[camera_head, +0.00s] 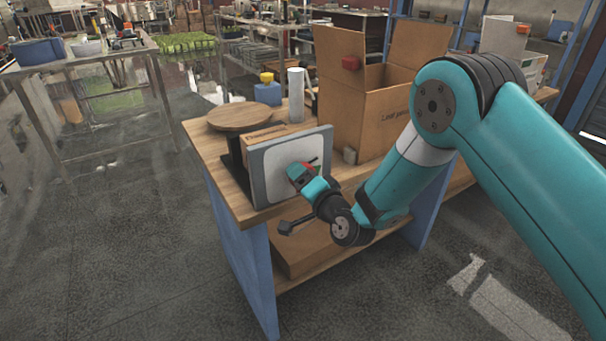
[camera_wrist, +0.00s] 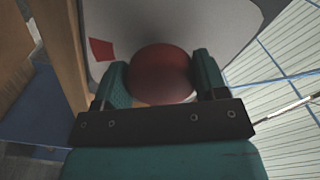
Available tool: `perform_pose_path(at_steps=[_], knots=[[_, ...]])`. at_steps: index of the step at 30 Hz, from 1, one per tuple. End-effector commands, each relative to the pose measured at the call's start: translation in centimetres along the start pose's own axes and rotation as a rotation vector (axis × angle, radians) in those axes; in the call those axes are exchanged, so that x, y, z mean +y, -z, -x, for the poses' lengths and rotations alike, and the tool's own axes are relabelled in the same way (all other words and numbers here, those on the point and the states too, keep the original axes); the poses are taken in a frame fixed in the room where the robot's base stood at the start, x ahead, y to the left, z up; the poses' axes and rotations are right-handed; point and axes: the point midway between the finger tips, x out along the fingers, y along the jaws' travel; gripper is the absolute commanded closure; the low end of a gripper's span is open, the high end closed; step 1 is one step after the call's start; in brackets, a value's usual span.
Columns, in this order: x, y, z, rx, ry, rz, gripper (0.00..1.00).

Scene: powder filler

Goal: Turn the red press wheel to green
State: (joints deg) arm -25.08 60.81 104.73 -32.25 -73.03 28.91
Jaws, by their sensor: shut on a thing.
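The red press wheel (camera_wrist: 160,66) is a round, dark red knob in front of the pale panel (camera_head: 268,172). In the wrist view my gripper (camera_wrist: 161,80) has one finger on each side of the wheel and is shut on it. A small flat red mark (camera_wrist: 101,50) shows on the panel to the left of the wheel. No green mark is visible in either view. In the head view my gripper (camera_head: 306,176) is at the panel's front face and hides most of the wheel.
The panel stands on a wooden table (camera_head: 222,166) with blue legs. Behind it are a round wooden disc (camera_head: 240,117), a blue container with a yellow cap (camera_head: 267,91) and a white cylinder (camera_head: 296,94). An open cardboard box (camera_head: 350,112) stands to the right. The floor at left is clear.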

Motion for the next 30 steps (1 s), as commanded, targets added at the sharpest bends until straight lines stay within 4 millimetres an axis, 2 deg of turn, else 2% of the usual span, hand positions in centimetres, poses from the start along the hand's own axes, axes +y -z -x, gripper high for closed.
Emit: perform_pose_path(at_steps=[15, 21, 30], knots=[[-0.48, 0.19, 0.02, 0.0, -0.001, -0.463, 0.58], [-0.49, 0.19, 0.0, 0.0, 0.0, -0.587, 0.58], [-0.42, 0.17, 0.01, 0.0, 0.0, -0.683, 0.58]])
